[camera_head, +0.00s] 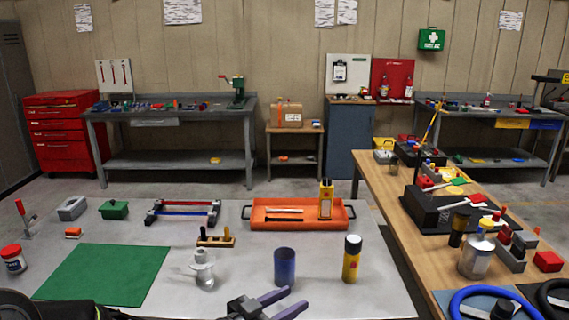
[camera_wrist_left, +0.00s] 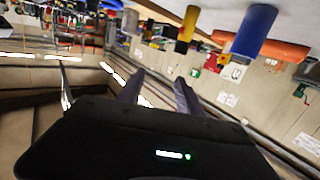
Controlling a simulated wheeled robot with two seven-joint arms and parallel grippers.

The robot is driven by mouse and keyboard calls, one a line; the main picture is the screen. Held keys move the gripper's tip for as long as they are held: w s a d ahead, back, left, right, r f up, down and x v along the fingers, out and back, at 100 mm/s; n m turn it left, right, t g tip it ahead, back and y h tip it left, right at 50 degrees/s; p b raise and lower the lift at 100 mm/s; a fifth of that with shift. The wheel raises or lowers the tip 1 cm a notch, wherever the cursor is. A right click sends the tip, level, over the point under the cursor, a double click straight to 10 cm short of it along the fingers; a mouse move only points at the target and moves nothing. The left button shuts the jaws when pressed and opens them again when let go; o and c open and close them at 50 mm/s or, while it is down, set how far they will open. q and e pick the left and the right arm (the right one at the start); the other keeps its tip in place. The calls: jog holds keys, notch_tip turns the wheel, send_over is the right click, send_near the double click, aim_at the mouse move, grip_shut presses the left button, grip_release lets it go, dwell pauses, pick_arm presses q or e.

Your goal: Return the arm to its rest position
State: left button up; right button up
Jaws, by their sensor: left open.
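My left gripper (camera_head: 292,300) is at the front edge of the grey table (camera_head: 215,290) in the head view, its two fingers apart and nothing between them. In the left wrist view the gripper (camera_wrist_left: 158,88) also shows empty, its fingers spread. The wrist view is tilted, with the table's things at its top. The fingers are just in front of a dark blue cup (camera_head: 285,267) and appear apart from it. The cup also shows in the wrist view (camera_wrist_left: 254,30). A dark part of my arm is at the lower left. My right gripper is not in view.
A yellow bottle with a black cap (camera_head: 351,261) and a white stacked piece (camera_head: 203,270) stand near the cup. Behind are an orange tray (camera_head: 280,225) and a small wooden block rack (camera_head: 228,241). A green mat (camera_head: 105,274) lies clear at left. A wooden table (camera_head: 385,185) stands at right.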

pick_arm(q)
jog(key=s+a+f+n+g+y, duration=0.1)
jog(key=s+a+f+n+y, duration=0.1)
jog(key=f, duration=0.5)
jog(key=s+a+f+n+g+y, duration=0.1)
jog(key=s+a+f+n+y, duration=0.15)
jog(key=f, duration=0.45)
jog(key=s+a+f+n+g+y, duration=0.1)
jog(key=s+f+n+y, duration=0.15)
jog(key=f, duration=0.45)
jog(key=s+a+f+n+g+y, duration=0.1)
jog(key=s+f+n+g, duration=0.1)
jog(key=s+f, duration=0.5)
jog(key=s+a+f+n+g, duration=0.2)
jog(key=s+f+g, duration=0.3)
jog(key=s, duration=1.1)
jog(key=shift+f+y, duration=0.4)
jog(key=shift+f, duration=1.25)
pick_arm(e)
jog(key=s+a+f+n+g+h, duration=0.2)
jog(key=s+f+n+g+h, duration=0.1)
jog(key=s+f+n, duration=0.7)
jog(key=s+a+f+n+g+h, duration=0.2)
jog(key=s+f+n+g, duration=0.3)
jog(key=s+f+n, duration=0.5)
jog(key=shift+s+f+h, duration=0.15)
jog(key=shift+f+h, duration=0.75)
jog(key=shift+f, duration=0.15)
